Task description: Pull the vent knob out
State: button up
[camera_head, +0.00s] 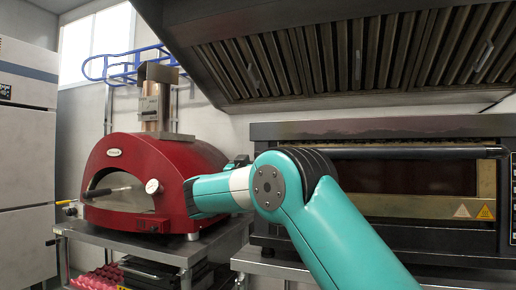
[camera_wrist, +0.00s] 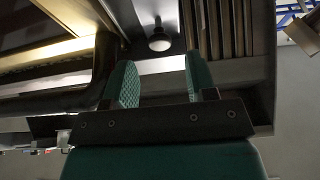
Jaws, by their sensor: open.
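A small pale round knob (camera_wrist: 160,43) on a short stem shows in the wrist view, against a dark panel; I take it for the vent knob. My gripper (camera_wrist: 159,62) has its two teal fingers apart, with nothing between them that I can see held. The knob appears in line with the gap, just beyond the fingertips; whether it is touched or how far off it is, I cannot tell. In the head view, my gripper (camera_head: 238,162) is small, dark and mostly hidden behind my teal arm, between the two ovens. The knob cannot be made out there.
A red dome oven (camera_head: 120,208) with a metal chimney (camera_head: 156,105) stands on a steel stand at left. A dark deck oven (camera_head: 415,210) with a long black handle bar (camera_head: 420,153) is at right. A slatted hood (camera_head: 340,62) hangs above. A blue rack (camera_head: 125,65) is behind.

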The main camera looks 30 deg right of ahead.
jog(key=p+x, duration=0.1)
jog(key=x, duration=0.5)
